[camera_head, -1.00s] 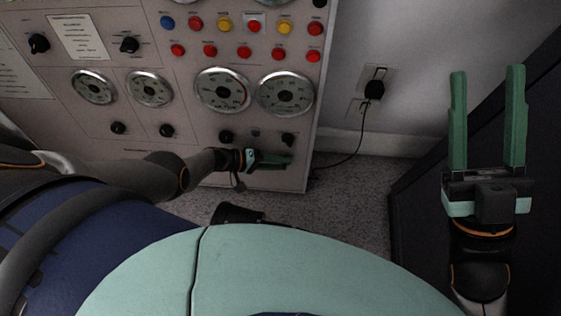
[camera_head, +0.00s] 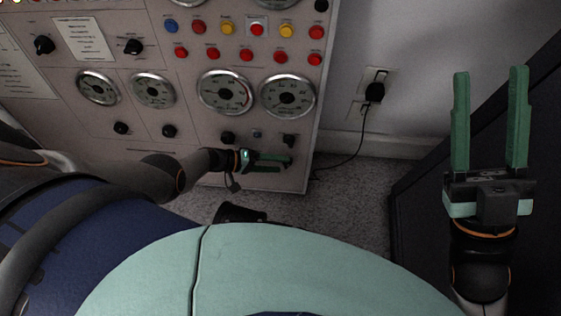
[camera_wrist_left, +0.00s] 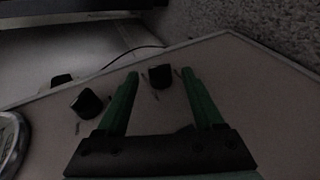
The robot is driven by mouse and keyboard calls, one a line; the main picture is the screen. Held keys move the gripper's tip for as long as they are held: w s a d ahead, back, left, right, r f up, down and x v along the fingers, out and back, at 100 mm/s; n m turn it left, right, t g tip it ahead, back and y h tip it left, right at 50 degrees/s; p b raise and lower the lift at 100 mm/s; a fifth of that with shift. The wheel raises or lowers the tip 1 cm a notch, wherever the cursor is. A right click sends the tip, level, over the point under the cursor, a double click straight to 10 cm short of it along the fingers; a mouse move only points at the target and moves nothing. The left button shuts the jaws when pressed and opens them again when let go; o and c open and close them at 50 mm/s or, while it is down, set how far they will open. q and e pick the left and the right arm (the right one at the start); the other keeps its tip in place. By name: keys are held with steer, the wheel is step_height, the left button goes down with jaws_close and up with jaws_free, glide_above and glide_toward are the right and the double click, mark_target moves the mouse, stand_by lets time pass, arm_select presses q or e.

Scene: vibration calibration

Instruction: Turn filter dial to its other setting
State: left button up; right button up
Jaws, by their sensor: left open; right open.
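The grey control panel (camera_head: 195,140) carries several black knobs, and their labels are too small to read, so I cannot tell which is the filter dial. Low on its right side are a knob (camera_head: 289,139) and another knob (camera_head: 227,137). My left gripper (camera_head: 289,163) is open at the panel's lower right, just below the right knob. In the left wrist view, a black knob (camera_wrist_left: 160,77) shows between and beyond the open fingertips; contact cannot be seen. A second knob (camera_wrist_left: 87,103) is outside the left finger. My right gripper (camera_head: 490,70) is open and empty, far right.
Round gauges (camera_head: 287,95) and rows of coloured buttons (camera_head: 256,30) sit above the low knobs. A wall outlet with a black plug (camera_head: 375,92) and hanging cord is right of the panel. A dark surface (camera_head: 420,190) stands by my right arm.

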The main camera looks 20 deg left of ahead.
arm_select(q)
steer(key=p+v, duration=0.3)
steer(key=v, duration=0.7)
steer(key=shift+s+a, duration=0.25)
arm_select(e)
steer(key=r, duration=0.4)
steer(key=shift+s+d+r, duration=0.1)
steer(key=shift+d+r, duration=0.2)
steer(key=shift+r, duration=0.1)
arm_select(q)
steer(key=shift+r, duration=0.15)
